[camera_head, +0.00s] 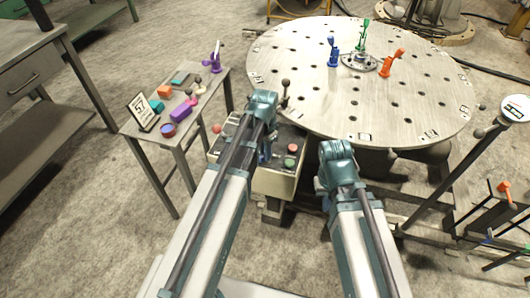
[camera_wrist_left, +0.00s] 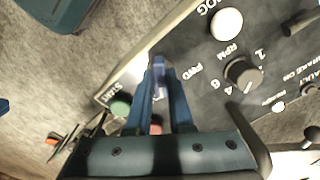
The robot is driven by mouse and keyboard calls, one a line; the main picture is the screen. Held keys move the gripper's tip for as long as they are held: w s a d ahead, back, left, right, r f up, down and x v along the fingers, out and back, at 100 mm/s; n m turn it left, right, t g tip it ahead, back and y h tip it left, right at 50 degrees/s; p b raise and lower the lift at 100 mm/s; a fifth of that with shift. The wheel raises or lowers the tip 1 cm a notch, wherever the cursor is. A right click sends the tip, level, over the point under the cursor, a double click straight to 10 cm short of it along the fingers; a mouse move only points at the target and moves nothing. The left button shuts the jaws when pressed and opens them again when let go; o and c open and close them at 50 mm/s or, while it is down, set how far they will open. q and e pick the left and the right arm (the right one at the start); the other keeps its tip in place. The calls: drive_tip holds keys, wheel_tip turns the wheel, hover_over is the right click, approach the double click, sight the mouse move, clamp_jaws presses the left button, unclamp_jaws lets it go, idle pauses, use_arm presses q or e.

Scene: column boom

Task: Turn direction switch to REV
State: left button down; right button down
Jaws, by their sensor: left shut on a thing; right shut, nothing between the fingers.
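The direction switch (camera_wrist_left: 159,62) is in the left wrist view beside the white FWD label (camera_wrist_left: 183,73) on the dark panel face. My left gripper (camera_wrist_left: 158,82) is shut on its small handle, and the fingers hide most of it. The REV label is not visible, and I cannot read the switch's exact angle. In the head view the left gripper (camera_head: 265,153) is over the control box (camera_head: 273,184), and the arm hides the switch. My right gripper (camera_head: 324,184) is shut and empty to the right of the box, its fingers mostly hidden by the wrist.
In the left wrist view, the RPM knob (camera_wrist_left: 242,74), a white JOG button (camera_wrist_left: 227,24) and a green START button (camera_wrist_left: 120,106) are near the fingers. A small side table (camera_head: 160,136) with coloured parts stands left.

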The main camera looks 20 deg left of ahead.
use_arm(q)
drive_tip(key=c, duration=0.8)
unclamp_jaws()
wheel_tip(320, 180, up, 14)
drive_tip(key=p, duration=1.3)
drive_tip(key=shift+p, duration=0.4)
drive_tip(key=shift+f, duration=0.15)
drive_tip(key=s+d+n+y, duration=0.1)
drive_tip(key=s+d+n, duration=0.2)
drive_tip(key=s+d, duration=0.7)
drive_tip(key=s+r, duration=0.1)
drive_tip(key=s, duration=0.3)
drive_tip(key=shift+s+d+n+p, duration=0.15)
drive_tip(key=shift+d+n+p, duration=0.1)
drive_tip(key=shift+n+p, duration=0.15)
